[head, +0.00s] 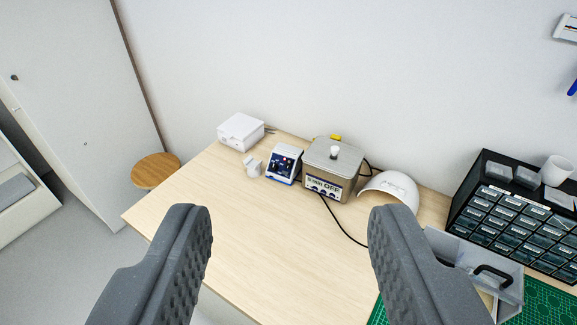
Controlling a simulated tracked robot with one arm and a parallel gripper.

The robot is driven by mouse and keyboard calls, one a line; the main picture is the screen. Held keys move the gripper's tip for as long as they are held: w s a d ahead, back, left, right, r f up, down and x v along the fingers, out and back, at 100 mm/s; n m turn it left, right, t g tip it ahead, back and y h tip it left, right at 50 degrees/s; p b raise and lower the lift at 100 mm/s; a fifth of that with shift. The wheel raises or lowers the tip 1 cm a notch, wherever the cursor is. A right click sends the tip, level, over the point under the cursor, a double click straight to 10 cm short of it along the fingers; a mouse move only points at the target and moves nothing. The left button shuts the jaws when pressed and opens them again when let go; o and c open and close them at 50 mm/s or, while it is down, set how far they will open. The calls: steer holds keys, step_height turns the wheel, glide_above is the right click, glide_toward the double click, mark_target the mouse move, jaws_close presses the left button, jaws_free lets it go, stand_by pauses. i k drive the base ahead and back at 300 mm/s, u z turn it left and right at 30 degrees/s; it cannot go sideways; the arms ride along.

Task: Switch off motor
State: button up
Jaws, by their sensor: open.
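A small white and blue device with a dark front panel (283,164) stands on the wooden bench (265,230), towards the back. It may be the motor's control unit, but its labels are too small to read. The fingers are well in front of the devices and touch nothing. I cannot make out a motor switch or whether anything is on.
A steel ultrasonic cleaner (330,172) stands right of the device, with a white domed lamp (392,187) beside it. A white box (241,132) is at the back left. A black drawer cabinet (515,215) and grey case (470,262) fill the right. The bench's front middle is clear.

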mark_target(288, 164)
steer(key=k, duration=1.25)
steer(key=u, duration=0.45)
steer(key=i, duration=2.35)
steer(key=z, duration=0.8)
